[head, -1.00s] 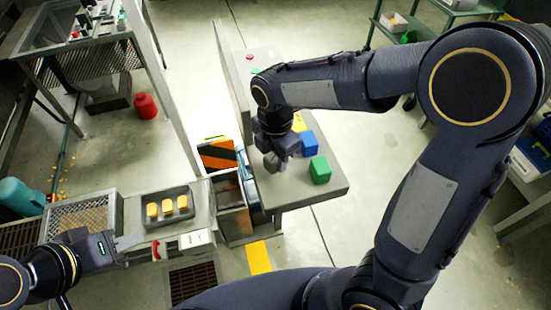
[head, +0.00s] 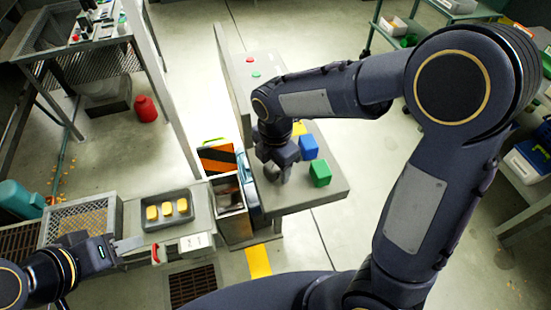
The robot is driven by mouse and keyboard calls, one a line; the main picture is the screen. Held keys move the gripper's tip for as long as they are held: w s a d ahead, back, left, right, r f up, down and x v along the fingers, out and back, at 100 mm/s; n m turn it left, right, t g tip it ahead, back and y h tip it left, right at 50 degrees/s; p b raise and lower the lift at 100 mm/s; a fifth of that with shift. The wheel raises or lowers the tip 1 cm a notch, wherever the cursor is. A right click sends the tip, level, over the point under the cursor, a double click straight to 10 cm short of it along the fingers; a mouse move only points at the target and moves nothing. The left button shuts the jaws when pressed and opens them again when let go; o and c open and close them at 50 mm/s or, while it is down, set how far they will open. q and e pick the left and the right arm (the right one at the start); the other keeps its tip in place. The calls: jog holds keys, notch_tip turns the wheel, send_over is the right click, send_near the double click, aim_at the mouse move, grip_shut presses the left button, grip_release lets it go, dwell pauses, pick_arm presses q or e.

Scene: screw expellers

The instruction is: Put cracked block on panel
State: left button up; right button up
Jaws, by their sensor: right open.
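A green block (head: 320,173), a blue block (head: 308,146) and a partly covered yellow block (head: 299,128) sit in a row on a grey table (head: 325,195). No cracks can be made out on any of them at this size. My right gripper (head: 276,178) is open, pointing down over the table, left of the blue and green blocks. Whether something is between its fingers is hard to see. My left gripper (head: 132,244) is at lower left, by a machine; its jaw opening is unclear.
A tray (head: 160,224) with several yellow pieces lies on the machine at lower left, near a red handle (head: 155,254). Floor right of the table is clear.

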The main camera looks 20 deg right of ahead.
notch_tip(320, 180, up, 12)
jog(key=s+d+f+m+t+y, duration=0.1)
jog(key=s+d+m+t+y, duration=0.1)
jog(key=s+m, duration=0.6)
jog(key=s+d+f+m+t+y, duration=0.1)
jog(key=s+d+m, duration=0.6)
jog(key=m, duration=0.9)
jog(key=s+f+t, duration=0.1)
jog(key=t, duration=0.1)
jog(key=shift+d+m+t+y, duration=0.25)
jog(key=shift+m+t+y, duration=0.05)
jog(key=shift+t+y, duration=0.1)
